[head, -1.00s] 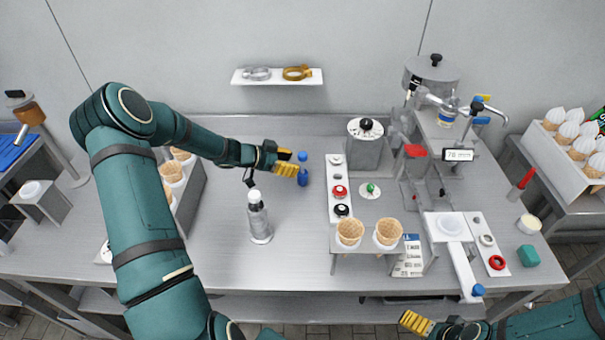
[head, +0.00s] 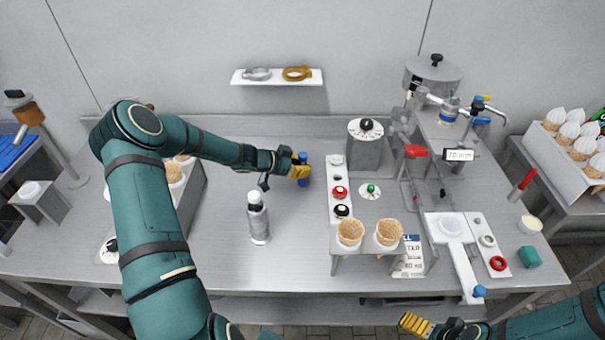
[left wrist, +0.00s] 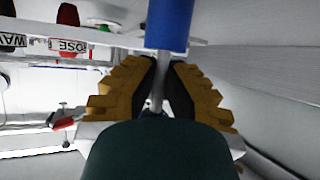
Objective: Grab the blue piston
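The blue piston (head: 303,157) stands upright on the table, left of the white button panel, with a blue top, a thin metal rod and a blue lower part. My left gripper (head: 301,171) is at its middle, with yellow fingers on both sides. In the left wrist view the piston's blue end (left wrist: 170,24) is just beyond the fingertips, and its rod runs between the fingers of my left gripper (left wrist: 161,75), which look closed in on it. The fingers hide part of the rod. My right gripper (head: 416,324) is low at the table's front edge, away from the piston; its finger opening is unclear.
A silver bottle (head: 259,218) stands left of the piston, below my left forearm. The button panel (head: 335,177) and a grey canister (head: 365,150) stand close on the right. Two cones (head: 388,233) sit in a stand. A wall shelf (head: 276,82) hangs behind.

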